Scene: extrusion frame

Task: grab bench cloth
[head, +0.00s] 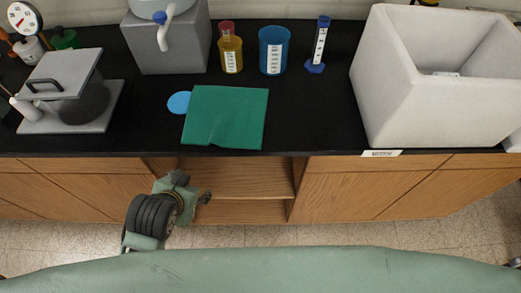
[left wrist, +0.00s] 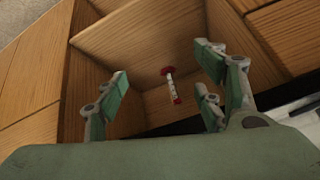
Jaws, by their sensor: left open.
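The bench cloth (head: 225,117) is a green, roughly square sheet lying flat on the black bench top, close to the front edge. It overlaps part of a light blue disc (head: 178,102) at its left. My left gripper (head: 190,188) is below and in front of the bench edge, near the open cabinet and apart from the cloth. In the left wrist view its fingers (left wrist: 160,72) are spread with nothing between them, facing the wooden cabinet. The cloth does not show in that view. My right gripper is not seen.
A grey press-like device (head: 68,90) stands left on the bench. An amber bottle (head: 230,50), blue beaker (head: 272,48) and blue cylinder (head: 318,45) stand behind the cloth. A white basin (head: 405,95) is at right. The open cabinet (head: 240,178) holds a red-and-white object (left wrist: 171,85).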

